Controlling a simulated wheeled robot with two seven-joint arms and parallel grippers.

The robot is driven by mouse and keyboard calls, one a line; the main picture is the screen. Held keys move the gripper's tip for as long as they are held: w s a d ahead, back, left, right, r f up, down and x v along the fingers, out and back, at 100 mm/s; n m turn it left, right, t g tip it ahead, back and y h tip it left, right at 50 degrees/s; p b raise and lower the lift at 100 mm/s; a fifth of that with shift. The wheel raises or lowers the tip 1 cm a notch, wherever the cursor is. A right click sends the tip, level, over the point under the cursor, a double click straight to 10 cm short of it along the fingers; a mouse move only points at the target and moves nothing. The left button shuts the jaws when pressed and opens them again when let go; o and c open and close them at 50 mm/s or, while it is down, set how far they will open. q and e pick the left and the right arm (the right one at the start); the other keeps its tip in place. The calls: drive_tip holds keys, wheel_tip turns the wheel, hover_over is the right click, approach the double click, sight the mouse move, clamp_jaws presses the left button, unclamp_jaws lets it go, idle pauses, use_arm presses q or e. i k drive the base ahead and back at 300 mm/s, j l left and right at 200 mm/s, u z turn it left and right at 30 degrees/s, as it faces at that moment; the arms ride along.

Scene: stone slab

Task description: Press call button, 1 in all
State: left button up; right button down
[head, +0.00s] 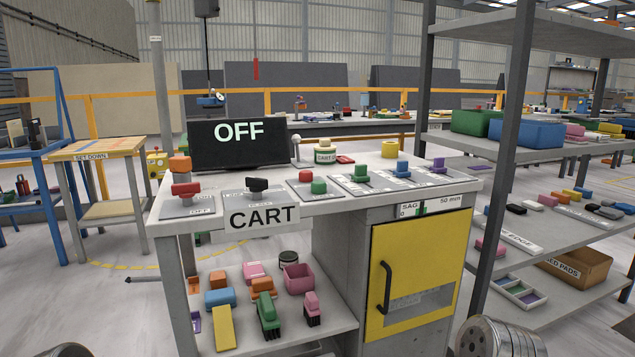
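A grey stone-topped bench carries a row of controls, and none has a readable "call" label. A green button (319,186) and a red button (306,177) sit on one plate at the middle of the front edge. A small pale block (325,155) behind them has a label starting "CART", its end too small to read. A red handle (186,189) and a black handle (257,184) stand on plates to the left. Green (361,172), blue (403,167) and purple (438,165) knobs stand to the right. A black display (238,145) reads "OFF".
A yellow cabinet door (418,275) is below right, and an open shelf (285,340) with coloured blocks below left. A tall grey rack (505,150) stands at right, a set-down table (97,149) at left.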

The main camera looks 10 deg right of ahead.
sight(318, 187)
drive_tip(key=i+l+u, duration=0.1)
drive_tip(key=l+u, duration=0.4)
drive_tip(key=l, duration=0.15)
drive_tip(key=l+u, duration=0.5)
drive_tip(key=l, duration=0.15)
